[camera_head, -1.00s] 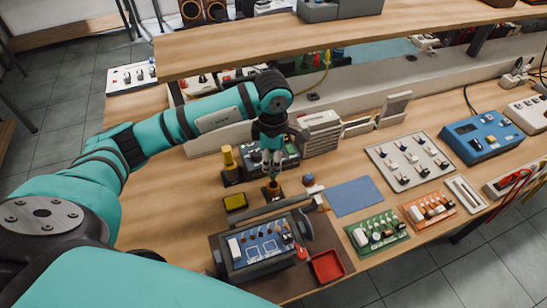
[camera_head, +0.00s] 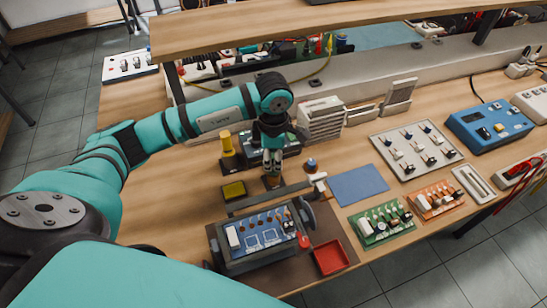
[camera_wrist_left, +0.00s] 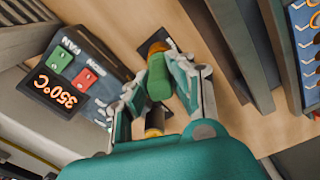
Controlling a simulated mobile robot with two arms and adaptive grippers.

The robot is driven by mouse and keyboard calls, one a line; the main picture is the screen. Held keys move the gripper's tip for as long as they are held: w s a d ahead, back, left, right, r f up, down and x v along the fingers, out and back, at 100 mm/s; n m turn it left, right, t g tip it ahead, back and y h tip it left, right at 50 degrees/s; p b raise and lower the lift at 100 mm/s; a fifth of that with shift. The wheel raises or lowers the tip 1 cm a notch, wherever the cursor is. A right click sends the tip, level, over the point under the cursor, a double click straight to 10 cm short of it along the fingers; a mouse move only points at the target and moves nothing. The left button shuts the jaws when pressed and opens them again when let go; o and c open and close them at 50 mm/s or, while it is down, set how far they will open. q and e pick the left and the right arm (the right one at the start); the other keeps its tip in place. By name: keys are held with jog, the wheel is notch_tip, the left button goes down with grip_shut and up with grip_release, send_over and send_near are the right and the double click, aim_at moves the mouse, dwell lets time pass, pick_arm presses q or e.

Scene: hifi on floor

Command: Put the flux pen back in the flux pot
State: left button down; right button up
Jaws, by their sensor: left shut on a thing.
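The flux pot (camera_wrist_left: 158,47) is a small amber-brown pot on a black square base. In the head view the pot (camera_head: 271,182) is just below my left gripper (camera_head: 272,166). In the left wrist view my left gripper (camera_wrist_left: 155,92) is shut on the flux pen (camera_wrist_left: 159,80), which has a green body and a yellow part near the palm. The pen's far end overlaps the pot in this view. I cannot tell whether its tip is inside or only above it. My right gripper is not in view.
A soldering station (camera_wrist_left: 75,75) reading 350°C stands close behind the gripper. A yellow sponge tray (camera_head: 233,190), a yellow-topped stand (camera_head: 228,148) and a blue board in a holder (camera_head: 262,236) are close by. A blue mat (camera_head: 358,185) lies to the right.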

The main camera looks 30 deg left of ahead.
pick_arm(q)
jog(key=shift+f, duration=0.1)
jog(key=c, duration=1.2)
grip_release()
jog(key=shift+o, duration=0.6)
jog(key=shift+o, duration=0.4)
jog(key=o, duration=0.5)
jog(key=shift+r+p, duration=1.4)
jog(key=shift+r, duration=1.25)
jog(key=shift+r+p, duration=0.45)
jog(key=shift+r, duration=0.45)
